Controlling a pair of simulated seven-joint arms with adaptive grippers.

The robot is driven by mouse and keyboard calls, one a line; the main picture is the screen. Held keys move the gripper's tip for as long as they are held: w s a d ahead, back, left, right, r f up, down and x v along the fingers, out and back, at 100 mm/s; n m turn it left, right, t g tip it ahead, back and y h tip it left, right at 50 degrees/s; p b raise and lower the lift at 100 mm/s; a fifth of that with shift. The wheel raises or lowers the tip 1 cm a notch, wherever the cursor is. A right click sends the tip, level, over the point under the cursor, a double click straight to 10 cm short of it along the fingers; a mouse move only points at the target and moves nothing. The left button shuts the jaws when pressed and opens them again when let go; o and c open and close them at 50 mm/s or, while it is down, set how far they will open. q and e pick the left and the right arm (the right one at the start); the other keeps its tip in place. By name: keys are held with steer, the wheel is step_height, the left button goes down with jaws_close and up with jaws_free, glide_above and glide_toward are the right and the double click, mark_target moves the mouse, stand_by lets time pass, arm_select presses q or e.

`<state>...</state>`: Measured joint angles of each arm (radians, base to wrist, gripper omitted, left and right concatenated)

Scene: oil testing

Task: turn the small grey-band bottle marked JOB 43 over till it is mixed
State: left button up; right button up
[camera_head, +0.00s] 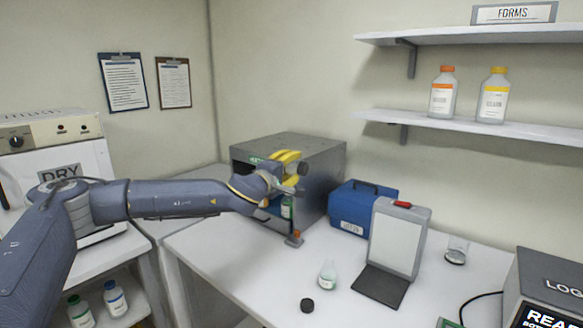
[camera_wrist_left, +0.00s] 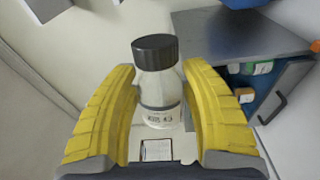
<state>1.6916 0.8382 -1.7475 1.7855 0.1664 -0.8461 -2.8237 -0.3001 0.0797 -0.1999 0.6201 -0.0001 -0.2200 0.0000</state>
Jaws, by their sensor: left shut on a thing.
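The small bottle (camera_wrist_left: 158,90) has a black cap, a grey band and a label that seems to read JOB 43. In the left wrist view it sits between the yellow fingers of my left gripper (camera_wrist_left: 158,72), which is shut on it. In the head view my left gripper (camera_head: 285,160) is raised in front of the grey metal cabinet, clear of the table. There the bottle is mostly hidden by the fingers, and its tilt and contents cannot be made out. My right gripper is not in view.
The open-fronted grey cabinet (camera_head: 310,155) holds bottles.

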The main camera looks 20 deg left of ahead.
arm_select(q)
steer(key=shift+m, duration=1)
steer(key=m, duration=0.2)
steer(key=shift+r+m, duration=0.15)
steer(key=shift+m, duration=2.25)
steer(key=shift+f+n, duration=0.25)
steer(key=shift+n, duration=0.95)
steer(key=n, duration=0.4)
steer(key=shift+r+n, duration=0.15)
steer(key=shift+n, duration=0.15)
